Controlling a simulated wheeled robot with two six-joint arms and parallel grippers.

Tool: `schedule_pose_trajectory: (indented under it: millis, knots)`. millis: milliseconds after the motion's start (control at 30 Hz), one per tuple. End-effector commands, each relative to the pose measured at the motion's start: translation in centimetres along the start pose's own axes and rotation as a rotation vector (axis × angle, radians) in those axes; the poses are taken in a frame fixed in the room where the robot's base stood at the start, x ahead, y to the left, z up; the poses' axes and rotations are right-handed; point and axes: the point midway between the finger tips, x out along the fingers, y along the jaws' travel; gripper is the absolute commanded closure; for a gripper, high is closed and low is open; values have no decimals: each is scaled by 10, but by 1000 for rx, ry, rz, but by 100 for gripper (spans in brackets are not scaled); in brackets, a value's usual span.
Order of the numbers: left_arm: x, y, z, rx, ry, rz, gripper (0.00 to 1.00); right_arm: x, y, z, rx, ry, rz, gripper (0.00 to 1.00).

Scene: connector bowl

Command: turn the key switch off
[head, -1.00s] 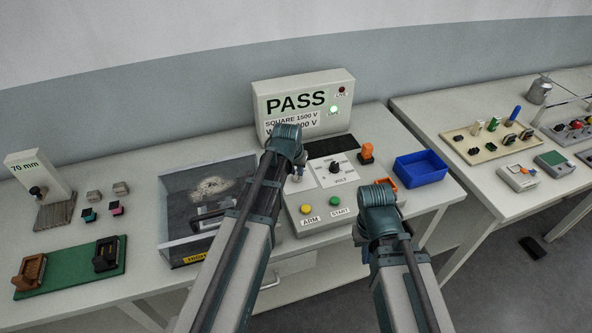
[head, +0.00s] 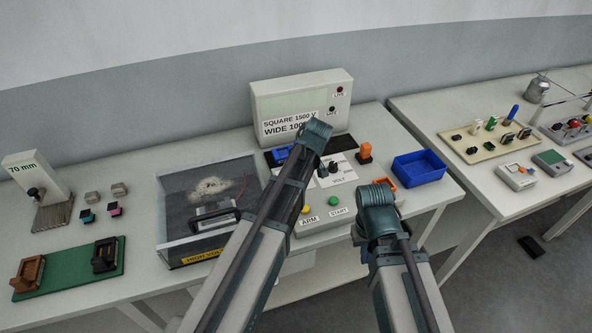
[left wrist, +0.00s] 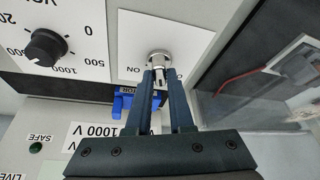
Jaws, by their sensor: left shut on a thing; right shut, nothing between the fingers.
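The key switch (left wrist: 159,57) is a round silver lock on a white plate, with an ON label beside it in the left wrist view. My left gripper (left wrist: 160,82) is shut on the key's silver end just in front of the lock. The fingers hide part of the key, so its exact angle is hard to tell. In the head view my left arm hides the switch. My right gripper (head: 376,195) is shut and empty, by the front right of the tester, its fingertips mostly hidden.
The tester panel has a black dial (left wrist: 45,47), a yellow ARM button (head: 306,209) and a green START button (head: 334,201). Its display box (head: 302,105) stands behind, blank and with unlit lamps. An open grey test box (head: 178,253) is left, a blue bin (head: 421,167) right.

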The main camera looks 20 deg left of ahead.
Motion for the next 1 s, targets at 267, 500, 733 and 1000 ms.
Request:
schedule_pose_trajectory:
  millis: [267, 500, 733, 1000]
  knots:
    - [0, 3, 1, -209, -5, -89, 100, 0, 0, 0, 0, 0, 0, 100]
    - [0, 3, 1, -337, -6, -141, 100, 0, 0, 0, 0, 0, 0, 100]
    - [0, 2, 2, -404, -7, -169, 100, 0, 0, 0, 0, 0, 0, 100]
    - [0, 2, 2, -428, -7, -179, 100, 0, 0, 0, 0, 0, 0, 100]
